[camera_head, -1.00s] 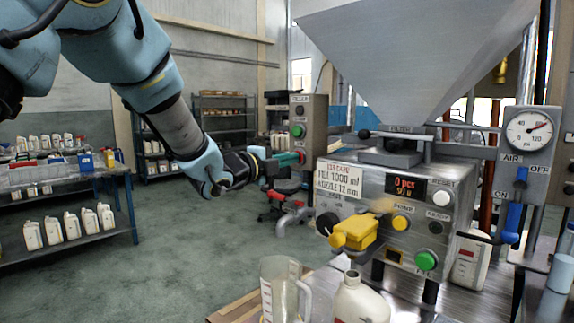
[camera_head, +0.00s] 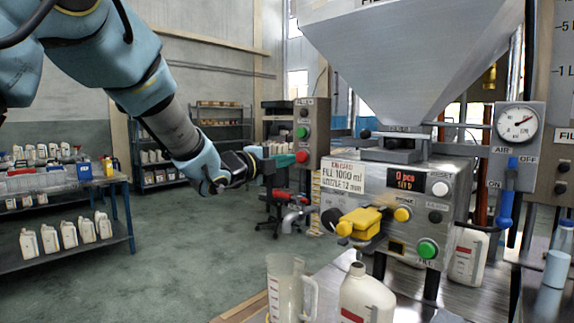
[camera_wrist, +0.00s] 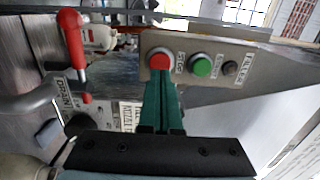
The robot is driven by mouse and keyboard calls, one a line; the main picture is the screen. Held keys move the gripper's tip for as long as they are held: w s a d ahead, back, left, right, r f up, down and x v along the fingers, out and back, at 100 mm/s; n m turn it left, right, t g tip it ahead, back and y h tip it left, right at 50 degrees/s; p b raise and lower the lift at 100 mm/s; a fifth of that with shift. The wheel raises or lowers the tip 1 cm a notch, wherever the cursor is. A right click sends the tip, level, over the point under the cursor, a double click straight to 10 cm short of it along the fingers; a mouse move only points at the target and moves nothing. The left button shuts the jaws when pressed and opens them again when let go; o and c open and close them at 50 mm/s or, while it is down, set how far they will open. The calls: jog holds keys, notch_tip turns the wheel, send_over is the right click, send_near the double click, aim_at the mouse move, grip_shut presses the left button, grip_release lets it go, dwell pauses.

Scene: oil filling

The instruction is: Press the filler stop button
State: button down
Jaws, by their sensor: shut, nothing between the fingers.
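The red stop button (camera_wrist: 159,60) is at one end of a grey control panel (camera_wrist: 215,90) in the wrist view, with the label STOP beside it. In the head view, the red button (camera_head: 302,157) is low on the upright control box (camera_head: 319,135). My gripper (camera_wrist: 162,84) has its green fingers shut together, with nothing between them. The fingertips overlap the lower edge of the red button in the wrist view. In the head view, my gripper (camera_head: 293,159) points right, close to the button. I cannot tell whether the tips touch it.
A green button (camera_wrist: 202,65) and a dark one (camera_wrist: 230,69) sit beside the red one. A red-handled drain lever (camera_wrist: 72,40) is at left. The filler (camera_head: 398,190), a jug (camera_head: 284,285) and a bottle (camera_head: 366,298) stand at right. Open floor lies left.

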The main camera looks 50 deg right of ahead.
jog(key=a+b, duration=0.3)
jog(key=a, duration=0.7)
jog(key=shift+w+b, duration=0.15)
jog(key=shift+b, duration=0.2)
